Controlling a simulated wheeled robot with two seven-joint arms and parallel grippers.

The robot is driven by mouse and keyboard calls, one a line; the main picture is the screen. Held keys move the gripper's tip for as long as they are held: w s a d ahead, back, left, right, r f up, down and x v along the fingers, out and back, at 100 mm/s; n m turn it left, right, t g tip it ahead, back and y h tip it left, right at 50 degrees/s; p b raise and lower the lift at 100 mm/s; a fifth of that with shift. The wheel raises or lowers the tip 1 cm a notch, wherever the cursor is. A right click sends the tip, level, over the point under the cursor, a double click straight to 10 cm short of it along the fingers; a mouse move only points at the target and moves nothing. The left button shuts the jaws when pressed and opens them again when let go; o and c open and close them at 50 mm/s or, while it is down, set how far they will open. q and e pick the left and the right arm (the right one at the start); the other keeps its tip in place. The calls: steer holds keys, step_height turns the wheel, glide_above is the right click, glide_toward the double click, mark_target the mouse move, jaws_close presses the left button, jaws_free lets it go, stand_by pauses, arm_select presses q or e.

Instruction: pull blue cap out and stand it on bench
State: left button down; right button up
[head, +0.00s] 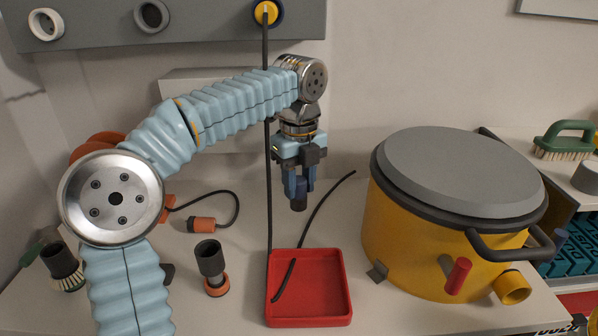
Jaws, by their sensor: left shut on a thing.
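My left gripper (299,182) is shut on the blue cap (299,201), a small dark blue cylinder. The cap hangs upright below the fingers, and its upper part is hidden between them. Gripper and cap appear held above the white bench (215,300), behind the red tray. A grey wall panel (210,30) at the top carries several round sockets: a white ring (36,24), a grey ring (140,16) and a yellow one with a dark blue rim (267,14). My right gripper is not in view.
A black cable hangs from the yellow socket to the red tray (337,312). A big yellow pot (400,240) with a grey lid stands on the right. A black and orange connector (210,262) stands left of the tray, with an orange plug (202,224) behind. Some bench around them is clear.

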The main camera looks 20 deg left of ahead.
mark_target(299, 206)
arm_select(q)
step_height(299, 206, down, 5)
steer(key=shift+r+b, duration=0.1)
steer(key=shift+b, duration=0.75)
steer(key=shift+f+b, duration=0.5)
steer(key=shift+b, duration=0.05)
steer(key=shift+f, duration=0.3)
steer(key=c, duration=0.7)
jaws_free()
steer(key=shift+o, duration=0.2)
steer(key=shift+r, duration=0.1)
step_height(299, 206, up, 13)
steer(key=p, duration=0.2)
steer(key=shift+p, duration=0.4)
steer(key=shift+r, duration=0.35)
